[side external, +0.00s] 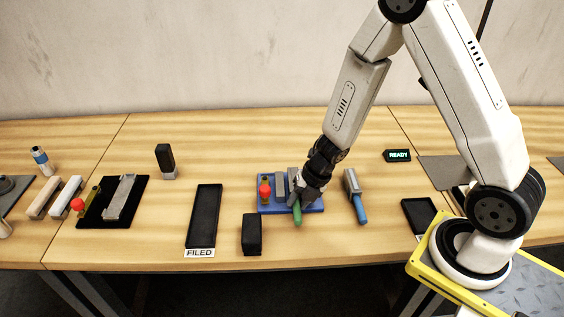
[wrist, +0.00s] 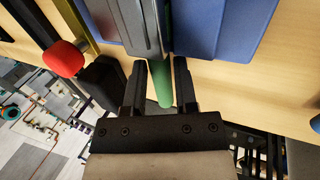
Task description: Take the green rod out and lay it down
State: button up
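The green rod (side external: 297,214) sticks out of the front of a grey holder on the blue base (side external: 314,209). My gripper (side external: 301,195) is at the rod, pointing down. In the wrist view the rod (wrist: 163,88) lies between the two fingers of my gripper (wrist: 160,66), its rounded end towards the palm. A thin gap shows on the rod's left side, so the fingers look open around it. The far part of the rod is hidden by the grey holder (wrist: 138,22). A red knob (wrist: 64,57) is left of it.
A black tray (side external: 204,212) labelled FILED lies left of the base. A dark block (side external: 251,234) stands in front. A blue rod (side external: 360,209) in a grey piece is to the right. A second black tray (side external: 418,215) is near my base. A READY display (side external: 398,156) stands behind.

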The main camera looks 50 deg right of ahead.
jog(key=shift+f, duration=0.2)
grip_shut()
dwell(0.4)
